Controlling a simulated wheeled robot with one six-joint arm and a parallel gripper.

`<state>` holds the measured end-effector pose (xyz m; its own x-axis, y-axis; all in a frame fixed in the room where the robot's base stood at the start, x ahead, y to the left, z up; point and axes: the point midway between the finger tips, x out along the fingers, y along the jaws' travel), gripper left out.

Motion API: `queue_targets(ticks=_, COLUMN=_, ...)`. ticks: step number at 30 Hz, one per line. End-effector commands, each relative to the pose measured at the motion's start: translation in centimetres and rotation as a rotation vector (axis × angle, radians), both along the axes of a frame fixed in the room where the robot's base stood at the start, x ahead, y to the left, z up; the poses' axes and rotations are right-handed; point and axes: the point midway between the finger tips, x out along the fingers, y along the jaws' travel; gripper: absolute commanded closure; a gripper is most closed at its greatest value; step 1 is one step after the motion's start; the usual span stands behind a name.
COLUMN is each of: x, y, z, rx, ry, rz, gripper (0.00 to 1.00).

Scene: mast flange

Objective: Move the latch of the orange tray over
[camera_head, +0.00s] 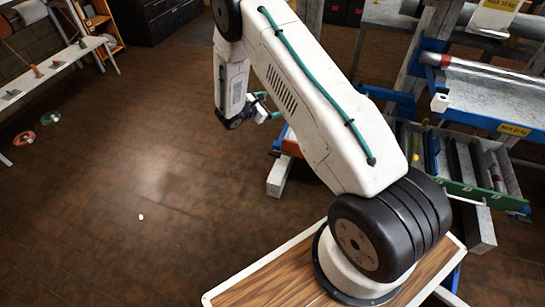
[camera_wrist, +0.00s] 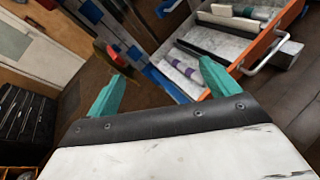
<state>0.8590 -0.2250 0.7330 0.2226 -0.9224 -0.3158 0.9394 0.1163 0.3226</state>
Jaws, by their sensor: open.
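The orange tray (camera_wrist: 262,40) shows at the upper right of the wrist view, with a pale bar handle (camera_wrist: 270,56) on its front wall and several dark, white and purple-banded bars lying in it. In the head view only a bit of orange (camera_head: 290,147) shows behind my arm. A small dark red and yellow piece (camera_wrist: 115,56) shows beyond the left finger; I cannot tell whether it is the latch. My gripper (camera_wrist: 161,75) has two teal fingers wide apart with nothing between them. It also shows in the head view (camera_head: 264,108), partly hidden, near the rack's left side.
A blue and grey rack (camera_head: 405,80) stands at the right, with a green-fronted tray (camera_head: 485,196) and yellow labels. A white bench (camera_head: 60,65) stands at the far left. The brown tiled floor (camera_head: 130,170) between is mostly clear, with a small white bit on it.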

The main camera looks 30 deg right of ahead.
Motion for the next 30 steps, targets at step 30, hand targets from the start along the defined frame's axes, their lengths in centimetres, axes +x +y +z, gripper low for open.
queue_targets(ticks=30, x=-1.0, y=0.1, z=-32.3, rx=-0.079, ry=0.327, rz=0.542, gripper=0.13)
